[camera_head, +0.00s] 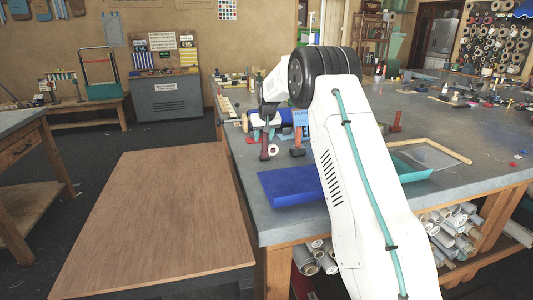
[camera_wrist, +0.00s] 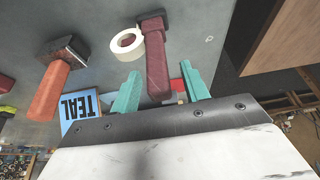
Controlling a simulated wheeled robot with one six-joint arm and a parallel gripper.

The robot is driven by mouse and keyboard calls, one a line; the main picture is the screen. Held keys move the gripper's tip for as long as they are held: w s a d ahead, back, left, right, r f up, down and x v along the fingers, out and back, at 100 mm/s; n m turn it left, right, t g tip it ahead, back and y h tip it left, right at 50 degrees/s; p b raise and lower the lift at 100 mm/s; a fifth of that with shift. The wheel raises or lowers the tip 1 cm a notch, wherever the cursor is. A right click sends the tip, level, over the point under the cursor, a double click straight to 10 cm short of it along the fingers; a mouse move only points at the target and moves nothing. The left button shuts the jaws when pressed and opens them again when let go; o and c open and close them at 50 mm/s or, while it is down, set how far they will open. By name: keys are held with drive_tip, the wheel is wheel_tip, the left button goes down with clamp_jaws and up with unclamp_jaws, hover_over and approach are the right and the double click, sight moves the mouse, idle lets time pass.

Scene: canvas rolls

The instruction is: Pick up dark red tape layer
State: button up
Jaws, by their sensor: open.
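The dark red tape layer (camera_wrist: 157,62) is a long, dark red tool with a wider end. In the wrist view it lies between the two teal fingers of my gripper (camera_wrist: 161,68), with a gap on each side. My gripper is open and not closed on it. In the head view the tape layer (camera_head: 265,146) shows near the table's left edge, below my gripper (camera_head: 264,118). How far the fingers are above it cannot be told.
A white tape roll (camera_wrist: 127,42) lies close beside the tape layer. A hammer with an orange-red handle (camera_wrist: 50,90) and a blue TEAL card (camera_wrist: 84,108) are to the left.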

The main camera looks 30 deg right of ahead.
drive_tip(key=c, duration=1)
drive_tip(key=shift+r, duration=0.5)
wheel_tip(320, 180, up, 3)
drive_tip(key=shift+s+d+f, duration=0.1)
drive_tip(key=s+d, duration=0.3)
drive_tip(key=s, duration=0.4)
drive_tip(key=s+d+r, duration=0.1)
drive_tip(key=s+d, duration=0.3)
drive_tip(key=s, duration=0.3)
